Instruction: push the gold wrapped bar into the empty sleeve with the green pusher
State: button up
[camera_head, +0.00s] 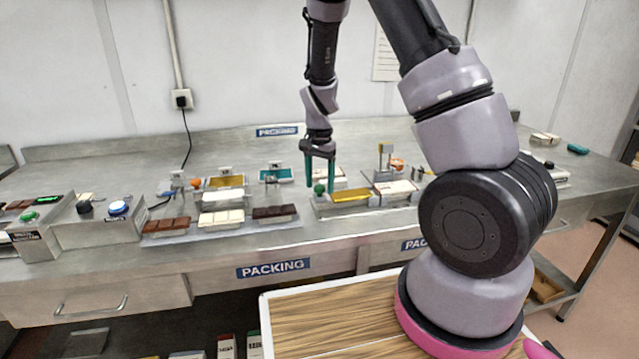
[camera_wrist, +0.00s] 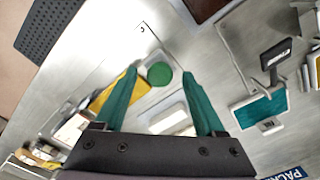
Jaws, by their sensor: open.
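The green pusher's round knob (camera_head: 319,189) stands at the left end of a metal fixture. The gold wrapped bar (camera_head: 351,195) lies flat in the fixture, just right of the knob. A white sleeve-like piece (camera_head: 395,188) lies beyond the bar's right end; I cannot see into it. My gripper (camera_head: 319,181) points down over the knob with its teal fingers open. In the wrist view, the green knob (camera_wrist: 159,73) shows between the fingertips (camera_wrist: 159,78), and the gold bar (camera_wrist: 112,97) is partly hidden behind the left finger. Contact with the knob cannot be told.
Brown and white chocolate bars (camera_head: 221,217) lie on a tray left of the fixture. Small stations with gold and teal plates (camera_head: 276,176) stand behind. A button box (camera_head: 118,209) is further left.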

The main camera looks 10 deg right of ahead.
jog(key=shift+f, duration=0.2)
grip_shut()
dwell(1.4)
